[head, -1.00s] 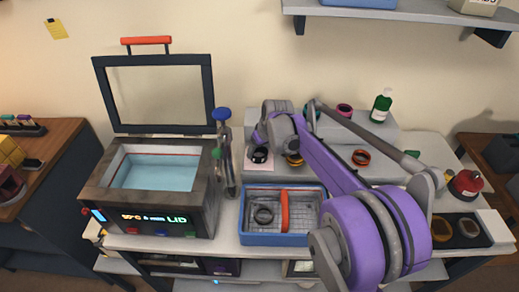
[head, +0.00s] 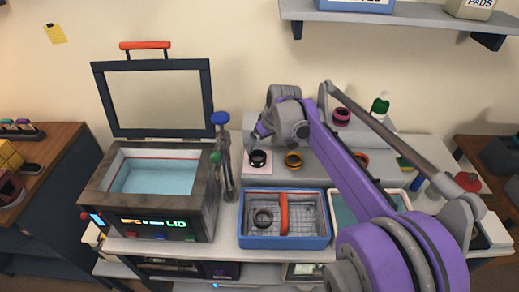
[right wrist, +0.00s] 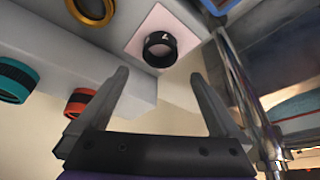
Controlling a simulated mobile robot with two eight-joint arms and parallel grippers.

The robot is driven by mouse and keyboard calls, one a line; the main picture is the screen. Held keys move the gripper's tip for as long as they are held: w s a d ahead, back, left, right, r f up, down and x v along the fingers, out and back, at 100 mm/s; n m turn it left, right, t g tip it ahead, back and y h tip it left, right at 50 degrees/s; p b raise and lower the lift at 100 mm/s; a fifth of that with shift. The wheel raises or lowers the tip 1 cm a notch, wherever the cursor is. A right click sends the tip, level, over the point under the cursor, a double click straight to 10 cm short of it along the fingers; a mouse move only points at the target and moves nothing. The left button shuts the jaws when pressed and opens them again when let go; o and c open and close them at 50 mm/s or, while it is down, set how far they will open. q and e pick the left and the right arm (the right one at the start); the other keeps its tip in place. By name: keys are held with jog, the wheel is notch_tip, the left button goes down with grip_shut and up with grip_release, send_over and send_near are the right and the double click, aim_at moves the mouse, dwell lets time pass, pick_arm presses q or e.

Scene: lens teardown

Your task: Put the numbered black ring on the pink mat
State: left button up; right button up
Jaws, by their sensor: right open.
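The black ring with a white mark (head: 258,159) lies on the pink mat (head: 250,170) on the grey raised step behind the bench. In the right wrist view the ring (right wrist: 160,48) rests flat inside the edges of the pink mat (right wrist: 188,28), its white mark showing on its side. My right gripper (right wrist: 158,76) is open and empty, its fingers apart from the ring, which shows beyond the gap between the fingertips. In the head view the right gripper (head: 259,136) is above and behind the mat, small and partly hidden. My left gripper is not in view.
A blue tray (head: 284,243) holds a wire basket with an orange handle and another dark ring (head: 263,217). A gold ring (head: 293,160) sits right of the mat. An open-lidded bath (head: 150,192) and a metal stand (head: 226,165) are left.

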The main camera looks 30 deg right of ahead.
jog(key=v, duration=0.5)
jog(key=s+a+f, duration=0.5)
jog(key=s+a, duration=0.4)
jog(key=s, duration=0.1)
jog(key=s+a+f, duration=0.3)
jog(key=s+f, duration=0.2)
jog(key=s, duration=0.2)
jog(key=s+a+f, duration=0.3)
jog(key=s+f, duration=0.1)
jog(key=s, duration=0.3)
jog(key=shift+f+t, duration=0.4)
jog(key=shift+s, duration=0.1)
